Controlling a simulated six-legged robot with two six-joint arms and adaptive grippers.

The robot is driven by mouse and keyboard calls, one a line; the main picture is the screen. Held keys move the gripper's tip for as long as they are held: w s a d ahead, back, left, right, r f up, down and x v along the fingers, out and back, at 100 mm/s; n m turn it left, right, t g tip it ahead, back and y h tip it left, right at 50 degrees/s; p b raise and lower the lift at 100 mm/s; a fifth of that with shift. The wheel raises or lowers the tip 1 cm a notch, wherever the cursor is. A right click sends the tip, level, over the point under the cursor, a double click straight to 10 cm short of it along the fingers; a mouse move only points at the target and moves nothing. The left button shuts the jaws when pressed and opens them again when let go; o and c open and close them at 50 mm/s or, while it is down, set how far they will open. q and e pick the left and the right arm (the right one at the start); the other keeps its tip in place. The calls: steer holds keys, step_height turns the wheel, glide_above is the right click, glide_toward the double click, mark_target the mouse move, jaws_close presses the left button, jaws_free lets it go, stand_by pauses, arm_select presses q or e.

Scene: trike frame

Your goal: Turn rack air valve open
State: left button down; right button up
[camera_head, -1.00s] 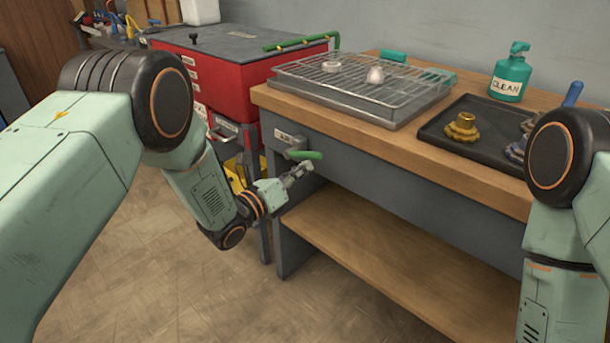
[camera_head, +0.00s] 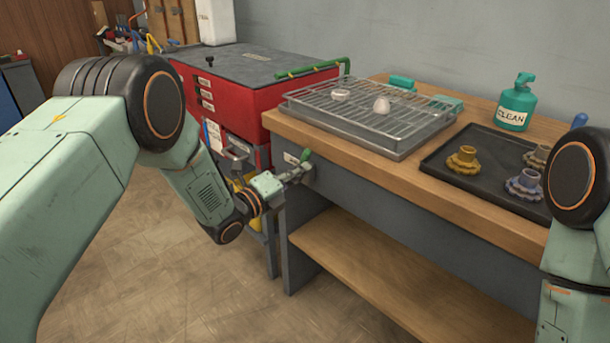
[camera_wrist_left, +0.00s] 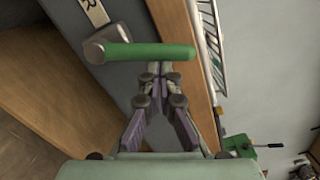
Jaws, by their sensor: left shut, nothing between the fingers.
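The rack air valve (camera_head: 308,172) is a grey metal fitting on the front of the grey bench, below the wooden top. Its green lever (camera_head: 305,155) points upward. In the wrist view the green lever (camera_wrist_left: 150,52) runs from the grey valve body (camera_wrist_left: 100,45) toward the wooden edge. My left gripper (camera_head: 296,173) is shut and empty beside the valve. In the wrist view its fingertips (camera_wrist_left: 155,70) are close against the lever's side; I cannot tell whether they touch. My right arm shows at the right edge, its gripper out of view.
A wire rack on a metal tray (camera_head: 350,135) sits on the bench top (camera_head: 410,180). A black tray (camera_head: 440,168) with flanged parts and a green CLEAN bottle (camera_head: 515,102) stand nearby. A red cabinet (camera_head: 235,108) is at the left. The floor in front is clear.

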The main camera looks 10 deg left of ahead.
arm_select(q)
steer(key=n, duration=0.1)
steer(key=w+a+r+n, duration=0.1)
steer(key=n, duration=0.1)
steer(key=shift+a, duration=0.2)
steer(key=shift+w+a+r+p, duration=0.15)
steer(key=shift+a+p, duration=0.1)
steer(key=shift+p, duration=0.05)
steer(key=shift+w+a, duration=0.1)
stand_by(0.5)
